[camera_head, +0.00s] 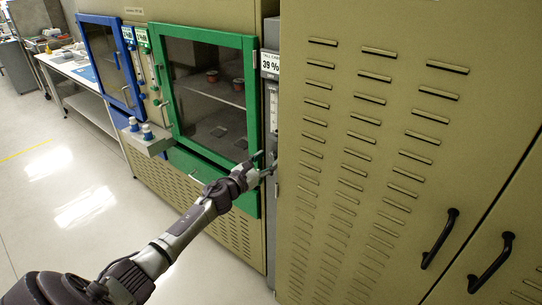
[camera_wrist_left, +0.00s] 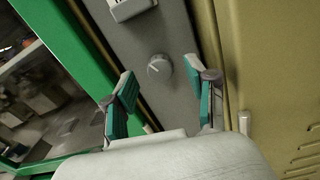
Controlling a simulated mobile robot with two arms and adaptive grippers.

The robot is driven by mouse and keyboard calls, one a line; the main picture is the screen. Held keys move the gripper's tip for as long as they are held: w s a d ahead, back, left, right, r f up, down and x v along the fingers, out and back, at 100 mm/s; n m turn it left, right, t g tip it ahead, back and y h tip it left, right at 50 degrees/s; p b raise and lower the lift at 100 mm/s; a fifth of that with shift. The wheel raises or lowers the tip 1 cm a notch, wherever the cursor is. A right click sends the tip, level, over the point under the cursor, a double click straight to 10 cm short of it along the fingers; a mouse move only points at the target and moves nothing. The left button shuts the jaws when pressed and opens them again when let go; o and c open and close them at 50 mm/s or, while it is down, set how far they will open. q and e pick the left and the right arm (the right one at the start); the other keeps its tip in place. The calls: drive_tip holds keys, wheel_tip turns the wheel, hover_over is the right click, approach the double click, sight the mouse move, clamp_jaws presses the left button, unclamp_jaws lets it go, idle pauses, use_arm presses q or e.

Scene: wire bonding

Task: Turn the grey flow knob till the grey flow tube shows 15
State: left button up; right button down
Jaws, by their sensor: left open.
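The grey flow knob (camera_wrist_left: 159,66) is a small round grey knob with a pale pointer line, on a grey panel. In the left wrist view it lies ahead of and between the two teal-padded fingers of my left gripper (camera_wrist_left: 165,98), which is open and does not touch it. In the head view my left gripper (camera_head: 264,166) is at the grey panel, beside the green door, and it hides the knob. The grey flow tube (camera_head: 271,105) shows above it, under a "39 %" display (camera_head: 270,65); its reading is too small to tell. My right gripper is not in view.
A green-framed glass door (camera_head: 206,92) is left of the panel, a blue-framed door (camera_head: 110,62) further left. A large tan louvred cabinet (camera_head: 390,130) with black handles stands close on the right. A grey shelf with bottles (camera_head: 147,142) juts out at left. The floor at left is clear.

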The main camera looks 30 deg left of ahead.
use_arm(q)
drive_tip(key=shift+w+d, duration=0.1)
drive_tip(key=shift+w, duration=1.2)
clamp_jaws()
